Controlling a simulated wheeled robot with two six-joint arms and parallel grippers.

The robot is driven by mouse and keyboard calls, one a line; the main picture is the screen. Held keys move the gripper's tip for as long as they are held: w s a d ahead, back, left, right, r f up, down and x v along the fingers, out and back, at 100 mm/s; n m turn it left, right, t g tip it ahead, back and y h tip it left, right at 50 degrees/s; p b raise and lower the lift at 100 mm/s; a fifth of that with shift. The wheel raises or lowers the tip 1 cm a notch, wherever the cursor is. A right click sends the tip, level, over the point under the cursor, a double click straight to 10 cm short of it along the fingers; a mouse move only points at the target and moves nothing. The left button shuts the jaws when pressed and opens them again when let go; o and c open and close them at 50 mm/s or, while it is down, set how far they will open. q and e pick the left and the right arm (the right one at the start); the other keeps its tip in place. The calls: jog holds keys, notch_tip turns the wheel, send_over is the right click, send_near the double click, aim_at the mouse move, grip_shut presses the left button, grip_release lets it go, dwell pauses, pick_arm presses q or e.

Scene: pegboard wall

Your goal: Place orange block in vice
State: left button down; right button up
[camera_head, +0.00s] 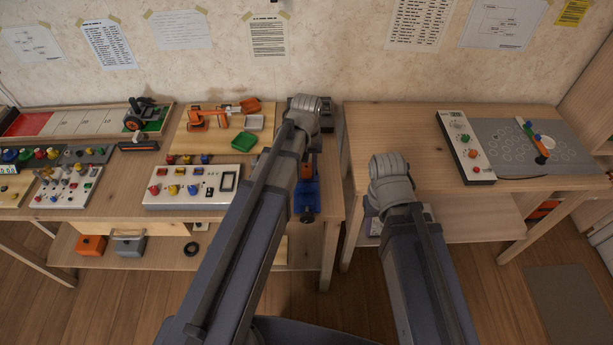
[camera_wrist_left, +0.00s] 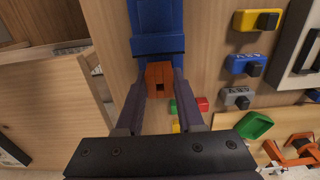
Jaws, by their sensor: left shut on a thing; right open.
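The blue vice (camera_head: 305,203) stands at the front right edge of the left table; it also shows at the top of the left wrist view (camera_wrist_left: 158,44). In the head view my left arm covers that gripper.
A white panel with coloured knobs (camera_head: 190,186) lies left of the vice. Behind it are a board with an orange toy arm (camera_head: 205,117) and a green tray (camera_head: 243,141). The right table holds a knob panel (camera_head: 467,148) and a grey mat (camera_head: 510,155); its left part is clear.

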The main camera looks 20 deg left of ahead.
aim_at(306, 174)
pick_arm(q)
jog(key=shift+f+b, duration=1)
jog(key=shift+f, duration=0.4)
jog(key=shift+f, duration=0.15)
jog(key=c, duration=0.5)
grip_release()
notch_tip(306, 174, up, 12)
jog(key=p, duration=1.2)
jog(key=shift+r, duration=0.2)
jog(key=s+d+m, duration=0.2)
jog(key=s+d, duration=0.1)
jog(key=s, duration=0.1)
jog(key=s+d+m, duration=0.2)
jog(key=s+d, duration=0.2)
jog(key=s, duration=0.1)
jog(key=s+d+m+y, duration=0.1)
jog(key=s+d+m, duration=0.2)
jog(key=s, duration=0.2)
jog(key=shift+s+d, duration=0.2)
jog(key=shift+d, duration=0.05)
